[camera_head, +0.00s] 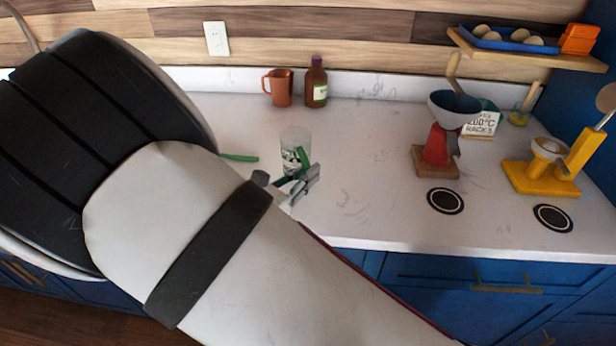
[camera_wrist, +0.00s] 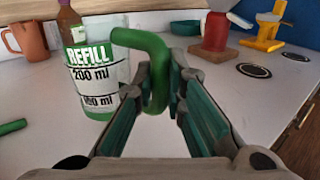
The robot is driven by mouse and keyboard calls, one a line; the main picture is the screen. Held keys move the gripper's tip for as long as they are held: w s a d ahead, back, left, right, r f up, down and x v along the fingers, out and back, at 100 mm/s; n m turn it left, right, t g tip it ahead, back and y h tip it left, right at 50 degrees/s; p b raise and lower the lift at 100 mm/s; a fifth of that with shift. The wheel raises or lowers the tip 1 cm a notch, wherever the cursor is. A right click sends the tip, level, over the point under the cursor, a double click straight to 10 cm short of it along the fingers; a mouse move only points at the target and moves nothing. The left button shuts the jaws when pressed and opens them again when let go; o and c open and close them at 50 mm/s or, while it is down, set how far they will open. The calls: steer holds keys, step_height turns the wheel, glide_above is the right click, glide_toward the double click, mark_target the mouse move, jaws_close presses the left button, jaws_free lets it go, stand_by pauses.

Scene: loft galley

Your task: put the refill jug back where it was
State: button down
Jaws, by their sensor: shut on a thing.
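The refill jug is a clear cup with a green handle. In the wrist view its body (camera_wrist: 98,75) carries a label reading REFILL with ml marks. My gripper (camera_wrist: 165,82) is shut on the jug's green handle. In the head view the jug (camera_head: 294,143) is at the middle of the white counter, near its front part, and my gripper (camera_head: 303,183) is at its lower right, partly hidden by my arm. The jug looks upright. I cannot tell whether its base touches the counter.
A terracotta pitcher (camera_head: 279,88) and a brown bottle (camera_head: 316,83) stand at the back. A green bar (camera_head: 239,157) lies left of the jug. A red grinder-like device (camera_head: 438,146) and a yellow one (camera_head: 548,165) stand right, behind black round pads (camera_head: 445,201). The counter between is clear.

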steer(key=shift+w+d+f, duration=0.2)
steer(key=shift+f, duration=1.6)
steer(key=shift+f, duration=0.1)
steer(key=c, duration=1.6)
jaws_free()
steer(key=shift+c, duration=0.2)
steer(key=shift+s+a, duration=0.15)
steer(key=shift+s, duration=0.05)
steer(key=v, duration=1.1)
steer(key=shift+s+a+b, duration=0.15)
steer(key=shift+s+b, duration=0.05)
steer(key=shift+b, duration=0.1)
